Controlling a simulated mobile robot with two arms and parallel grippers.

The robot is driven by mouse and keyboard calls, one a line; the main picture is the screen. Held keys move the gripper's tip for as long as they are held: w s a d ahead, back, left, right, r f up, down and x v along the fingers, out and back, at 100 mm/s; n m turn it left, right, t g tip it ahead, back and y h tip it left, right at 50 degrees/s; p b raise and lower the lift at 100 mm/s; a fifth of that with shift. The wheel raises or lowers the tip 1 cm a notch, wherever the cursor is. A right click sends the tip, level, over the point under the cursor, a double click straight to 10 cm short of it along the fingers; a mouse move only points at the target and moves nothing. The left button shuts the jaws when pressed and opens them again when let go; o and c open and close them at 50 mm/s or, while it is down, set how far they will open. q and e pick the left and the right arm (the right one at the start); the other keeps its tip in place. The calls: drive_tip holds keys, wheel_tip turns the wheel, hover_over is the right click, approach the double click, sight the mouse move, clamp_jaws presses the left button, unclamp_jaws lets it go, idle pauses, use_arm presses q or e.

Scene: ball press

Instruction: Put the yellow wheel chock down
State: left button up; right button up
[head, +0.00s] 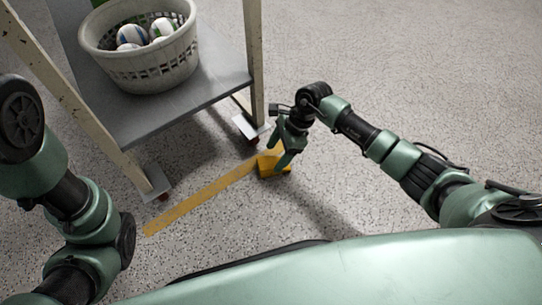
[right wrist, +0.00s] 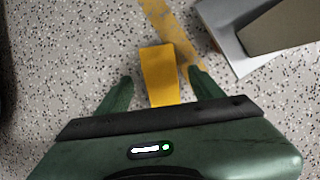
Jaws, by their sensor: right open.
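The yellow wheel chock (head: 273,161) rests on the speckled floor beside a caster of the shelf cart, at the end of the yellow floor line. In the right wrist view the chock (right wrist: 161,75) lies between the two fingers, with a gap on each side. My right gripper (head: 281,160) is open around the chock; it also shows in the right wrist view (right wrist: 158,82). The far side of the chock is hidden by the gripper in the head view. My left arm shows at the left edge, but its gripper is out of view.
A shelf cart (head: 207,93) with cream posts and casters stands left of the chock. On its shelf is a grey basket (head: 152,73) holding several balls (head: 131,34). The floor right of the chock is clear.

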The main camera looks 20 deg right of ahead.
drive_tip(key=p+v, duration=0.3)
drive_tip(key=v, duration=0.4)
